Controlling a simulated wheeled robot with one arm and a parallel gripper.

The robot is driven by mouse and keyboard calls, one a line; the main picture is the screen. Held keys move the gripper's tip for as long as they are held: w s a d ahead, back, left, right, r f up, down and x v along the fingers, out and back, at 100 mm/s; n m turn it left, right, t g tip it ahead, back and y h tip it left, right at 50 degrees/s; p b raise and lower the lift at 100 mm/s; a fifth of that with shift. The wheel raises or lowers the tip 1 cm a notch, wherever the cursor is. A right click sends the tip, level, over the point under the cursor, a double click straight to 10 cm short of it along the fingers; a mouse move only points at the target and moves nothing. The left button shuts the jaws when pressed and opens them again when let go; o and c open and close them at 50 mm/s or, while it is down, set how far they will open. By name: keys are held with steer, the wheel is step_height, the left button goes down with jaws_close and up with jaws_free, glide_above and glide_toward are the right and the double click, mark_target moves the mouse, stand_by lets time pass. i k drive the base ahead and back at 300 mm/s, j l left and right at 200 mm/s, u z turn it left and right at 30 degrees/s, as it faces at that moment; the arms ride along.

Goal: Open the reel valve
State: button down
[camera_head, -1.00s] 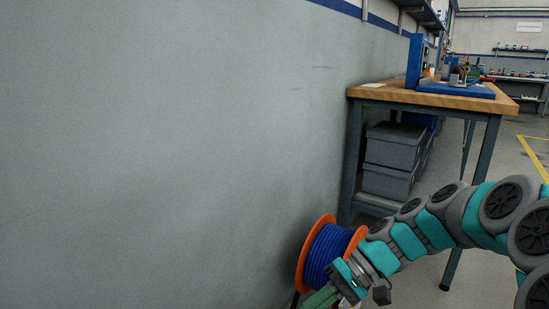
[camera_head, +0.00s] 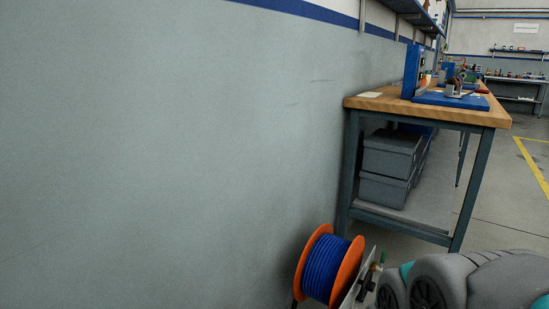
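The reel (camera_head: 322,268) stands near the wall at the bottom centre. It has orange flanges and blue hose or cable wound between them. A light metal plate (camera_head: 353,283) is just right of it. A small fitting with dark and brass-like parts (camera_head: 370,274) is by the plate. It may be the valve, but it is too small to tell its setting. Grey and teal links of my arm fill the bottom right corner, close to the fitting. My gripper is out of view, so its hold cannot be seen.
A workbench (camera_head: 430,109) with a wooden top and dark legs stands behind the reel. Grey bins (camera_head: 388,165) sit on its lower shelf. The grey wall (camera_head: 150,160) runs along the left. Open floor (camera_head: 500,215) lies to the right.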

mark_target(382, 260)
steer(key=i+l, duration=0.1)
steer(key=l, duration=0.3)
steer(key=i+l+z, duration=0.15)
steer(key=l, duration=0.2)
steer(key=i+l, duration=0.15)
steer(key=l, duration=0.25)
